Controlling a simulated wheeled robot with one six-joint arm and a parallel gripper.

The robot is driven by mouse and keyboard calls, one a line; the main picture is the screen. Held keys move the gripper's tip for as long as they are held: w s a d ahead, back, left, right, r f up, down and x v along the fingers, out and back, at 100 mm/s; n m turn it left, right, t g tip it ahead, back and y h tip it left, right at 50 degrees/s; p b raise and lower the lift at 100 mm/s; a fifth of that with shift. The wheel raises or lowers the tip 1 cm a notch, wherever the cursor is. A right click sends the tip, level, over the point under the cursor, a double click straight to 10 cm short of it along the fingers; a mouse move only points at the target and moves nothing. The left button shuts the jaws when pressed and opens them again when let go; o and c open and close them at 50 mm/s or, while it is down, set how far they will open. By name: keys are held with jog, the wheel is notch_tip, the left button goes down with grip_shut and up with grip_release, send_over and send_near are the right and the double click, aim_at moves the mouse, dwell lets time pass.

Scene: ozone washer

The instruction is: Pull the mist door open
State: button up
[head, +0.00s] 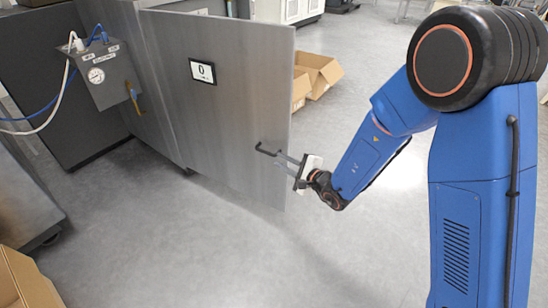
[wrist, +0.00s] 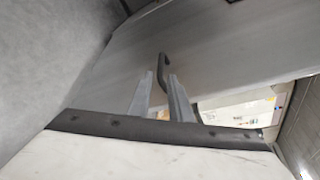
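The mist door (head: 225,115) is a large flat grey metal panel with a small display reading 0. In the head view it stands out at an angle from the machine on the left, and floor shows past its right edge. Its black bar handle (head: 268,151) is near the lower right edge. My gripper (head: 283,160) is at the handle's right end. In the wrist view, the two grey fingers (wrist: 162,75) are apart, with the dark handle (wrist: 163,62) showing between and beyond their tips. Contact with the handle cannot be told.
A grey control box (head: 106,76) with a gauge and blue and white hoses is on the machine at left. Open cardboard boxes (head: 318,72) stand on the floor behind the door; another (head: 25,280) is at lower left. The floor in front (head: 200,255) is clear.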

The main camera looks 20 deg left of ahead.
jog(key=v, duration=0.8)
jog(key=shift+d, duration=0.25)
jog(key=shift+s, duration=0.15)
